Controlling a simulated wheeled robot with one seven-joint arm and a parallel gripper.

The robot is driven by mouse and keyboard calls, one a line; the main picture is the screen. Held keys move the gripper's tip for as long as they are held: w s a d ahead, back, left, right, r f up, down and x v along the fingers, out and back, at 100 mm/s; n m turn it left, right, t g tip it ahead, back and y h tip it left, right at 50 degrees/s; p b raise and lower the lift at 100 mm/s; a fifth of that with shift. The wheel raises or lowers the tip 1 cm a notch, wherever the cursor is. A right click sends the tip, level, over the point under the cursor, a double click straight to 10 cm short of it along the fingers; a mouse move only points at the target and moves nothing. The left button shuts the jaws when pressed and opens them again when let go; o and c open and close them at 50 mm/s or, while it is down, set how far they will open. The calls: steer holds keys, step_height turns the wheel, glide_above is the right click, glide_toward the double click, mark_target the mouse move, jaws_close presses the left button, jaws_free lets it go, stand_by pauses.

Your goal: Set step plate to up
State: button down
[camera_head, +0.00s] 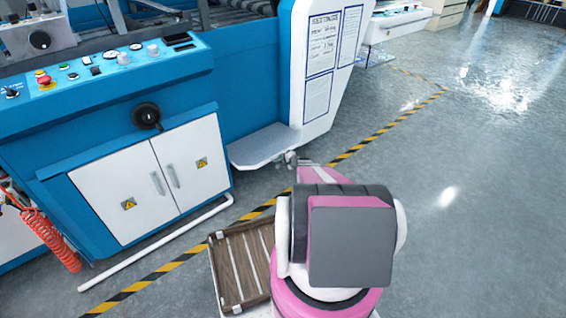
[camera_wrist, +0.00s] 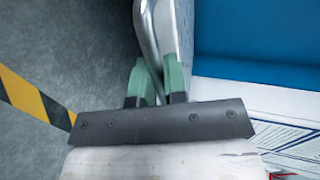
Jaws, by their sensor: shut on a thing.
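The step plate (camera_head: 262,146) is a grey metal plate at the foot of the blue machine in the head view. It sticks out from the machine's base and looks about level, low above the floor. My gripper (camera_head: 293,158) is at its right front end, partly hidden by my arm. In the wrist view, the green fingers of my gripper (camera_wrist: 157,80) are closed on a curved silver metal part (camera_wrist: 155,32), which looks like the edge of the step plate. The rest of the plate is hard to make out there.
The blue machine (camera_head: 240,75) stands behind, with a white notice panel (camera_head: 328,60) above the plate's right side. White cabinet doors (camera_head: 150,180) and a low white rail (camera_head: 155,243) are at left. Open grey floor (camera_head: 470,200) lies right, beyond the striped line (camera_head: 395,122).

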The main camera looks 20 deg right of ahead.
steer(key=w+a+r+g+h, duration=0.25)
steer(key=w+r+g, duration=0.4)
steer(key=r, duration=0.65)
steer(key=w+a+r+g+h, duration=0.1)
steer(key=w+a+r+g, duration=0.25)
steer(key=w+r, duration=0.8)
steer(key=w+a+r, duration=0.2)
steer(key=w+r, duration=0.1)
steer(key=w, duration=0.2)
steer(key=w+a+r, duration=0.2)
steer(key=w+r, duration=0.1)
steer(key=w, duration=0.3)
steer(key=shift+a, duration=0.3)
steer(key=shift+s, duration=0.1)
steer(key=c, duration=1.2)
jaws_free()
steer(key=shift+r, duration=0.1)
